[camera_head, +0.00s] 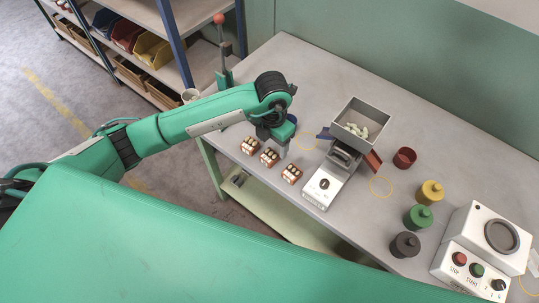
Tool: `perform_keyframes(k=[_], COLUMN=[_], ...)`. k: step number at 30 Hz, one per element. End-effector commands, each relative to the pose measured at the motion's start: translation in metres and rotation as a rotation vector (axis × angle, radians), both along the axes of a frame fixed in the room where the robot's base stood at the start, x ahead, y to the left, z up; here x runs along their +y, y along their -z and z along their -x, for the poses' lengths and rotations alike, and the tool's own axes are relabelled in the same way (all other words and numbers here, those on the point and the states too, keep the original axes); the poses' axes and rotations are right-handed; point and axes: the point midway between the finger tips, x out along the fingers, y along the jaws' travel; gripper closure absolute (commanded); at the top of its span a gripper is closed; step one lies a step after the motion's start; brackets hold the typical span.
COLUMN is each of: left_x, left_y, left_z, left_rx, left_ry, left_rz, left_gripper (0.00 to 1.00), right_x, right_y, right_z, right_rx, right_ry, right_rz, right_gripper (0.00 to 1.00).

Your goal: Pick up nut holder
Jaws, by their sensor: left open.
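Three small brown holders with pale and dark tops stand in a slanting row near the table's front edge: a left one (249,146), a middle one (269,157) and a right one (292,174). A grey square hopper (373,113) with pale pieces (356,130) inside stands behind a white device (322,188) with a dark knob. I cannot tell which of these the task calls the nut holder. My left gripper (275,143) is open and points down just behind the left and middle holders, with nothing seen between its fingers. My right gripper is out of view.
A dark red cup (404,158) and yellow (430,192), green (418,216) and dark (405,244) knobbed pieces stand to the right. A white button box (468,268) is at the far right. A shelf (182,70) with bins stands at the upper left.

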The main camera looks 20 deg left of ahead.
Motion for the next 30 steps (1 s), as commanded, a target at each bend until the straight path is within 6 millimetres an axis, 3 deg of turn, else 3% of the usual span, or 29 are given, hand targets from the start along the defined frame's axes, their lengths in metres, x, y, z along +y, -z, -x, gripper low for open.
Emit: perform_keyframes(k=[10,18,26,30], left_x=[0.003,0.007,0.007,0.007], left_y=[0.029,0.066,0.071,0.070], left_z=[0.001,0.000,0.000,0.000], left_rx=[0.003,0.001,0.000,0.000], left_ry=[0.000,0.001,0.002,0.002], left_rz=[0.000,0.002,0.002,0.002], left_gripper=[0.33,0.33,0.33,0.56], right_x=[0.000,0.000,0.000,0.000], right_y=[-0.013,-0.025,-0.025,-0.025], right_z=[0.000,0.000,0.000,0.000], right_rx=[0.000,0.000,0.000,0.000], right_ry=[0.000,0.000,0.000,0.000], right_rz=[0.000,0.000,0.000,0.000], right_gripper=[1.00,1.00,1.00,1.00])
